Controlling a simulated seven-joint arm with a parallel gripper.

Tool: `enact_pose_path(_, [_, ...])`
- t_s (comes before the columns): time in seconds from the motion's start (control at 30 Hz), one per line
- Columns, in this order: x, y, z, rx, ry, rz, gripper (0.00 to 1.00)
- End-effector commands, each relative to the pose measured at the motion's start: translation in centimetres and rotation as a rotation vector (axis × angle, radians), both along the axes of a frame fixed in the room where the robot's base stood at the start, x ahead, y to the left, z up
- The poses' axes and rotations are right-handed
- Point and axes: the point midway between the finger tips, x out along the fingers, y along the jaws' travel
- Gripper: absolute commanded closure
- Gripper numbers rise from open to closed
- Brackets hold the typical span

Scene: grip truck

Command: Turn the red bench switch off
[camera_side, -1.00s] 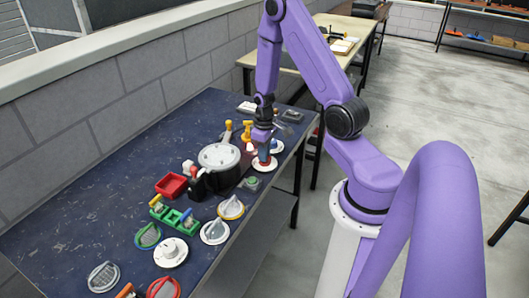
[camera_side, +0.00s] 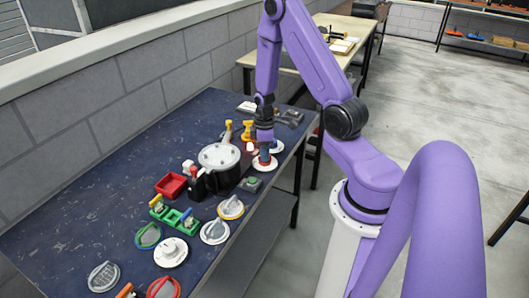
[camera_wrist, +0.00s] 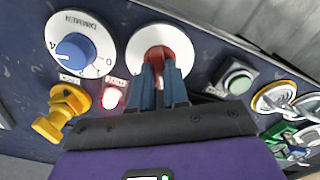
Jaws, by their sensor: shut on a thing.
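The red switch is a red knob (camera_wrist: 157,52) on a round white plate (camera_wrist: 184,48) in the wrist view. In the side view its white plate (camera_side: 260,166) lies near the bench's front edge, towards the far end. My gripper (camera_wrist: 162,84) points down at the knob, with its two blue-grey fingers shut on it. In the side view my gripper (camera_side: 264,156) covers most of the knob. The plate's markings cannot be read. A small lit red lamp (camera_wrist: 111,98) with a red label above it sits left of the knob in the wrist view.
A blue-knobbed white dial (camera_wrist: 78,48), a yellow handle (camera_wrist: 64,107) and a green button (camera_wrist: 239,82) stand close around. In the side view a large round grey-topped drum (camera_side: 219,156) and a red box (camera_side: 171,185) are nearby. The bench's left side (camera_side: 70,210) is mostly clear.

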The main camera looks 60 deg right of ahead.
Motion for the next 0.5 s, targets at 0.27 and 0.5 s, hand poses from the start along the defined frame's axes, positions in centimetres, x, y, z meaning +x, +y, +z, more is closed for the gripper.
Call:
enact_pose_path(0.27, [-0.04,-0.01,0.04,0.000,0.001,0.002,1.00])
enact_pose_path(0.5, [-0.03,-0.02,0.02,0.000,0.000,0.001,0.60])
